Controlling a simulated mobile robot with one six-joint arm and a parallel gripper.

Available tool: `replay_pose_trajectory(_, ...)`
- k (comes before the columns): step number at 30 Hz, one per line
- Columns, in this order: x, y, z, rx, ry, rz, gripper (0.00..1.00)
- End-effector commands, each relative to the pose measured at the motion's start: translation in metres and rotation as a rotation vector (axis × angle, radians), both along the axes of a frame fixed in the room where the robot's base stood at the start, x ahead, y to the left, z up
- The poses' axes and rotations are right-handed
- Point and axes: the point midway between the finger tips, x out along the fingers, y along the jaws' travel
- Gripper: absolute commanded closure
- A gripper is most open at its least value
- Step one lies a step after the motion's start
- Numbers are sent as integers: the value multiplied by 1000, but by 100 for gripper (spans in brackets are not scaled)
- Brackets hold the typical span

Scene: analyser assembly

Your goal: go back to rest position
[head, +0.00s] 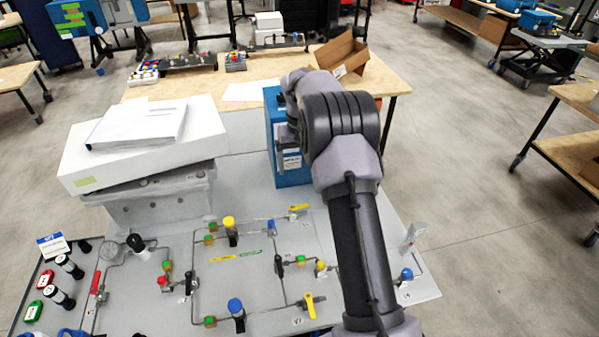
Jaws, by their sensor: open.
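My arm rises from the bottom of the head view over the right part of the grey panel (255,292) and bends back to the left at its top. My gripper (287,137) is partly hidden behind my own arm links. It is in front of the blue box (292,175) that stands at the panel's back edge. The gripper is open, and I see nothing held in it. Whether it touches the blue box cannot be told from this view.
The panel carries thin tubes and several valves, such as a yellow-handled one (310,303). A white box (150,155) with papers (140,124) stands at left. Behind is a wooden table (390,78) with a cardboard box (342,55).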

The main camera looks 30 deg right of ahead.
Motion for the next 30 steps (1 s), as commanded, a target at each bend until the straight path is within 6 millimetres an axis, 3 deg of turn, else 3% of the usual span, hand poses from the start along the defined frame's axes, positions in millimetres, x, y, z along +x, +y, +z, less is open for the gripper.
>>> replay_pose_trajectory(13, 0, 1, 2, -1, -3, 0, 12)
replay_pose_trajectory(17, -11, 29, 41, 2, -58, -4, 12)
replay_pose_trajectory(20, -48, 77, 92, 15, -143, -15, 12)
replay_pose_trajectory(23, -108, 129, 130, 42, -238, -34, 12)
replay_pose_trajectory(24, -137, 149, 138, 57, -275, -42, 12)
replay_pose_trajectory(27, -214, 190, 139, 101, -367, -64, 12)
replay_pose_trajectory(30, -277, 216, 119, 146, -438, -85, 12)
